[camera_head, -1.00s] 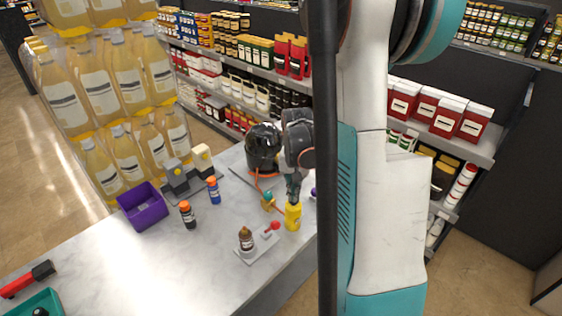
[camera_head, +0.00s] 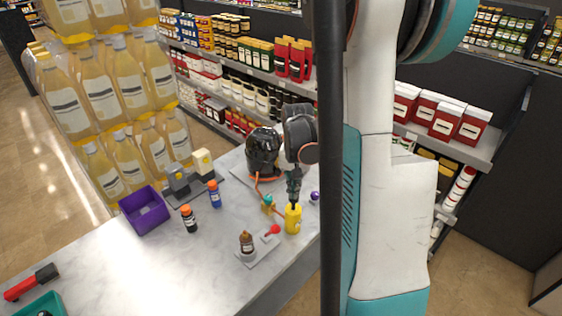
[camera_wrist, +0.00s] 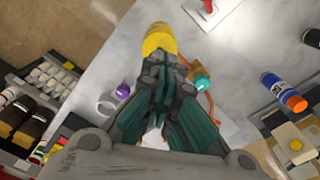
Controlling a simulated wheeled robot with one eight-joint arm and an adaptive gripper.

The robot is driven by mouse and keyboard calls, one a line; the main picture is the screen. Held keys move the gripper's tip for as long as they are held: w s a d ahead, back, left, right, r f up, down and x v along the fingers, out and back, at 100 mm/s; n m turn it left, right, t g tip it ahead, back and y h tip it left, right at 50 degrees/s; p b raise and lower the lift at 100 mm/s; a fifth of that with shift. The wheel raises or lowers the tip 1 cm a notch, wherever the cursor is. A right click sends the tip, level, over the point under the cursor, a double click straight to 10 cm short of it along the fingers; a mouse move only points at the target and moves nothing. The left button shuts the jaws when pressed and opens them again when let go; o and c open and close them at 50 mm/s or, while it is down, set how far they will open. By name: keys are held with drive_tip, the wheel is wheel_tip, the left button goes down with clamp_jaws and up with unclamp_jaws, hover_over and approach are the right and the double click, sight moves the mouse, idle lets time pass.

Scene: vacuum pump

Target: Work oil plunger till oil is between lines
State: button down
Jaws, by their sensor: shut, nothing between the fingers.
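A yellow cylinder (camera_head: 293,220) stands upright at the counter's right edge and may be the plunger. My gripper (camera_head: 294,202) points down at its top with the fingers together, nothing held between them. In the wrist view my gripper (camera_wrist: 160,62) has its fingertips against or just over the yellow cylinder (camera_wrist: 160,38); contact is unclear. A black glossy dome (camera_head: 263,148) with an orange hose stands behind. A pale plate (camera_head: 257,251) carries a small brown bottle (camera_head: 246,242) and a red knob (camera_head: 274,229). No oil level or lines can be made out.
A teal knob (camera_head: 267,200) and a purple knob (camera_head: 315,197) flank the cylinder. A purple bin (camera_head: 143,210), an orange-capped black bottle (camera_head: 189,218) and a blue bottle (camera_head: 214,194) stand left. Shelves stand behind.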

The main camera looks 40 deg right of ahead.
drive_tip(key=shift+r+p, duration=1.2)
drive_tip(key=shift+r, duration=0.9)
wheel_tip(320, 180, up, 2)
drive_tip(key=n+p, duration=0.2)
drive_tip(key=shift+p, duration=0.3)
wheel_tip(320, 180, down, 4)
drive_tip(key=n+b, duration=0.1)
drive_tip(key=n, duration=0.3)
drive_tip(key=shift+r, duration=0.1)
drive_tip(key=shift+f+b, duration=0.55)
drive_tip(key=shift+b, duration=0.15)
